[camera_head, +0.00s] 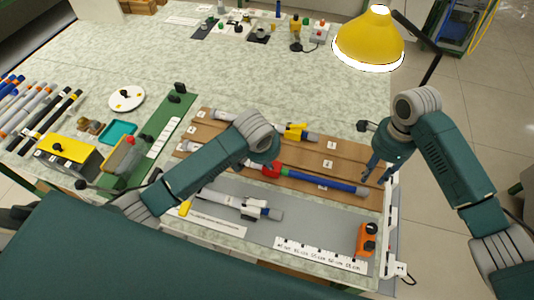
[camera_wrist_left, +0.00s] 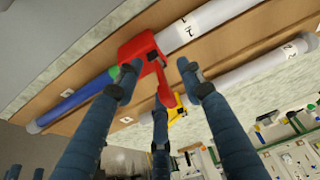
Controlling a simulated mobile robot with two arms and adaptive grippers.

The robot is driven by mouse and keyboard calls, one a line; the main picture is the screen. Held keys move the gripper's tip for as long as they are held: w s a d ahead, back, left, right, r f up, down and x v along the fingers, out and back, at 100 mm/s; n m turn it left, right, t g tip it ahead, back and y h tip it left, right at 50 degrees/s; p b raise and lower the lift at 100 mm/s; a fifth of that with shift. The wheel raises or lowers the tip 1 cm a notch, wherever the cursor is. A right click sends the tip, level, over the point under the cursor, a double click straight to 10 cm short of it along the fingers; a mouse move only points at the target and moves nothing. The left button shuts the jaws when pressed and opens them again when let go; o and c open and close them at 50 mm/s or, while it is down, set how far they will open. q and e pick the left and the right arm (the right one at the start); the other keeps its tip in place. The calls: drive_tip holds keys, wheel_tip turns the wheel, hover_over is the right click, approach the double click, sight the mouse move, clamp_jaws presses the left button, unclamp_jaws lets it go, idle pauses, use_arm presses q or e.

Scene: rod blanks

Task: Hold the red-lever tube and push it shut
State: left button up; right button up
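The red-lever tube lies on the brown board, with a red collar and lever (camera_head: 271,169) and a blue section (camera_head: 318,180) running to a grey right end. In the left wrist view its red collar (camera_wrist_left: 138,48) and lever, blue section (camera_wrist_left: 88,97) and white section (camera_wrist_left: 205,22) show. My left gripper (camera_wrist_left: 158,68) is open, its fingers spread in front of the collar and lever; contact cannot be told. In the head view my left wrist hides its fingers. My right gripper (camera_head: 376,170) is open and empty, above and beside the tube's right end.
A yellow-lever tube (camera_head: 294,132) lies behind on the same board (camera_head: 345,149). A white tube (camera_head: 235,203) lies in front on the grey mat, near an orange block (camera_head: 366,240) and a ruler strip (camera_head: 320,256). A yellow lamp (camera_head: 368,40) stands behind.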

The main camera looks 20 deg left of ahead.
use_arm(q)
clamp_jaws()
use_arm(e)
drive_tip(key=o, duration=0.5)
drive_tip(key=shift+o, duration=0.2)
